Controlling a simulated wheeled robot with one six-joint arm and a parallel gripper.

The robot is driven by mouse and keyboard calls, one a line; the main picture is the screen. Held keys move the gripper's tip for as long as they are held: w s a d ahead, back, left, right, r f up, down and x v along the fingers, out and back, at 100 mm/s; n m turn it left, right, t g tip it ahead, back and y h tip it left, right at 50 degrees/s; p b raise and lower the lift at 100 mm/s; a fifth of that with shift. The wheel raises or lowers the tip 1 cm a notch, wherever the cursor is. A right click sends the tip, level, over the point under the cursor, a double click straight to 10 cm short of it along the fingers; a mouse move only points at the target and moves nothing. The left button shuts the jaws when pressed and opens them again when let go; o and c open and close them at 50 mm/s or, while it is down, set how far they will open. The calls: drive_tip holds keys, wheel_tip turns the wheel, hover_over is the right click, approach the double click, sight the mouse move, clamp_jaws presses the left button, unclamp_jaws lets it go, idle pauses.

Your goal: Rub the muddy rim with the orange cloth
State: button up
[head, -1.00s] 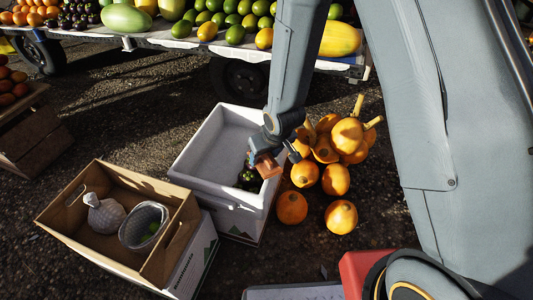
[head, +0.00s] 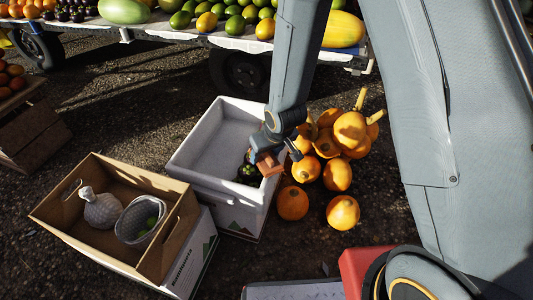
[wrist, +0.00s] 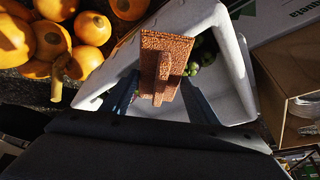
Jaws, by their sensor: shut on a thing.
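My gripper (head: 264,150) is shut on the orange cloth (head: 269,164), which hangs at the right side of the white foam box (head: 190,162), close to its rim. In the wrist view the orange-brown textured cloth (wrist: 178,48) is a square with a raised fold between the two fingers of my gripper (wrist: 162,88). The box's white rim (wrist: 236,62) shows to the right of the cloth there. I cannot tell whether the cloth touches the rim. No mud is clearly visible on the rim. Part of the rim is hidden behind my gripper and the cloth.
Dark green fruits (head: 246,174) lie inside the box. Orange gourds (head: 337,175) are piled just right of it. A cardboard box (head: 60,213) with a netted white item and a basket stands at left. A fruit-laden truck bed (head: 205,38) stands behind.

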sight(278, 161)
drive_tip(key=shift+f+b, duration=0.55)
drive_tip(key=shift+f, duration=0.45)
drive_tip(key=shift+s+d+r+p, duration=0.1)
drive_tip(key=shift+s+d+p, duration=0.2)
drive_tip(key=shift+d, duration=0.35)
drive_tip(key=shift+s+d+p, duration=0.15)
drive_tip(key=shift+d+p, duration=0.15)
drive_tip(key=shift+d, duration=0.3)
drive_tip(key=shift+s+d+r+p, duration=0.1)
drive_tip(key=shift+s+d+p, duration=0.2)
drive_tip(key=shift+d, duration=0.35)
drive_tip(key=shift+w+d+f, duration=0.1)
drive_tip(key=shift+w+d, duration=0.1)
drive_tip(key=shift+w, duration=0.5)
drive_tip(key=shift+w+d+f, duration=0.1)
drive_tip(key=shift+w+d, duration=0.1)
drive_tip(key=shift+w, duration=0.45)
drive_tip(key=shift+w+a+p, duration=0.25)
drive_tip(key=shift+w+a, duration=0.1)
drive_tip(key=shift+a, duration=0.6)
drive_tip(key=shift+w+a+p, duration=0.2)
drive_tip(key=shift+w+a, duration=0.1)
drive_tip(key=shift+a, duration=0.6)
drive_tip(key=shift+w+d+p, duration=0.25)
drive_tip(key=shift+d+p, duration=0.4)
drive_tip(key=shift+d, duration=0.55)
drive_tip(key=shift+w+d+p, duration=0.2)
drive_tip(key=shift+d+p, duration=0.45)
drive_tip(key=shift+d, duration=0.55)
